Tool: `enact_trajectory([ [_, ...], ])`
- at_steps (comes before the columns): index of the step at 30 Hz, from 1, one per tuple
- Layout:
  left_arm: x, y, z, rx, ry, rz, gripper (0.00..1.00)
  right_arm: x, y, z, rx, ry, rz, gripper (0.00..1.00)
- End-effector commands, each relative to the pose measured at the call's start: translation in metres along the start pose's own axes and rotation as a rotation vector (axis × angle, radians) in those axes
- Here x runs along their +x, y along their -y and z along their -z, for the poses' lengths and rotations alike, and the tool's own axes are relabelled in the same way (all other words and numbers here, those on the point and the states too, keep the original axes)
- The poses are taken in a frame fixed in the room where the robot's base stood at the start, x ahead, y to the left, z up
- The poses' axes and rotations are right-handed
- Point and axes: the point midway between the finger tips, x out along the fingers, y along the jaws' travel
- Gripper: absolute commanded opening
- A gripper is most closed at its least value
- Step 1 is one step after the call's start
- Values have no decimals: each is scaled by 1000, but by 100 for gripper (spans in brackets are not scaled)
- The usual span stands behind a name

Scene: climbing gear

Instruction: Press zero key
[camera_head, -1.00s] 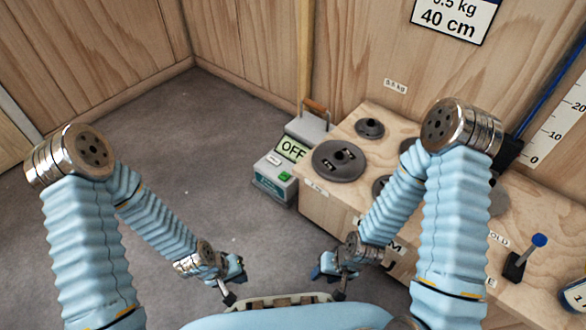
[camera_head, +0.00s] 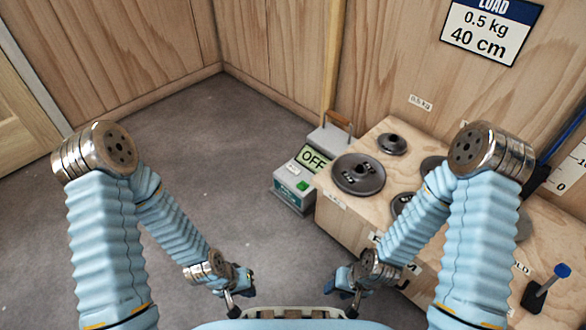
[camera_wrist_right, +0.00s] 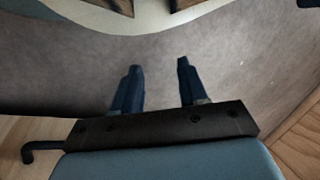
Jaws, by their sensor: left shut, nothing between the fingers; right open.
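A grey scale (camera_head: 287,192) stands on the floor against the left end of a wooden bench. Its display (camera_head: 313,159) reads OFF, and a small green key (camera_head: 303,186) sits on its sloping front face. I cannot read any marking on the key. My left gripper (camera_head: 246,284) is shut and empty, low in the head view, well short of the scale. My right gripper (camera_head: 345,284) is low to its right, also apart from the scale. In the right wrist view, its two dark blue fingers (camera_wrist_right: 157,66) are spread with nothing between them.
The wooden bench (camera_head: 340,215) carries dark round weights (camera_head: 358,174) and a blue-knobbed lever (camera_head: 562,271). A pole (camera_head: 333,60) rises behind the scale. A load sign (camera_head: 490,30) hangs on the wall. The grey floor (camera_head: 190,140) left of the scale is clear.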

Motion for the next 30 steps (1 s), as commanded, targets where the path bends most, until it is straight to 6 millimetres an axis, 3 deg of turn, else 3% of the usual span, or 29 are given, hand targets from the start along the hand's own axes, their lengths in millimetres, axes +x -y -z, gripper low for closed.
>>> enact_trajectory([
  [10,0,0,0,0,0,0,0,0,0,0,0,0,0,43],
  [18,0,0,0,0,0,0,0,0,0,0,0,0,0,1],
  [30,0,0,0,0,0,0,0,0,0,0,0,0,0,0],
])
